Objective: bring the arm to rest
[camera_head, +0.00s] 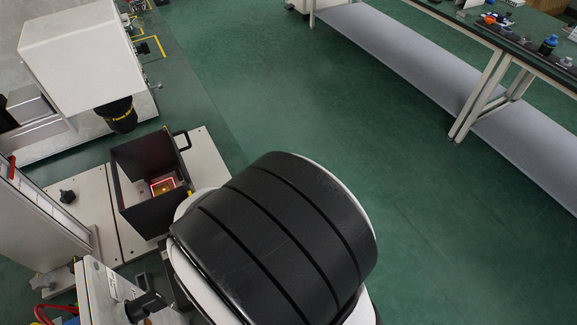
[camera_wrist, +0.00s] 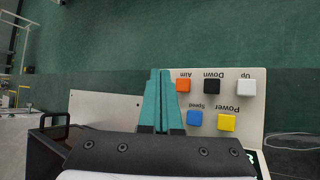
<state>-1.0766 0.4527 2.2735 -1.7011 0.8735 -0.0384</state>
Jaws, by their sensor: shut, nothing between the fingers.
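My gripper (camera_wrist: 160,75) shows in the wrist view, with its two teal fingers pressed together and nothing between them. It lies over a pale control panel (camera_wrist: 257,105) with an orange Aim button (camera_wrist: 183,86), a black Down button (camera_wrist: 212,86), a white Up button (camera_wrist: 246,87), a blue Speed button (camera_wrist: 195,118) and a yellow Power button (camera_wrist: 227,122). The labels appear upside down. I cannot tell the height of the fingertips above the panel. In the head view my black and white arm fills the lower middle and the gripper is hidden.
A dark open-topped box (camera_head: 139,161) with a red-lit patch inside stands left of my arm. A white machine (camera_head: 80,50) stands at upper left. A bench (camera_head: 535,28) with small objects stands at upper right. Green floor (camera_head: 300,100) between is clear.

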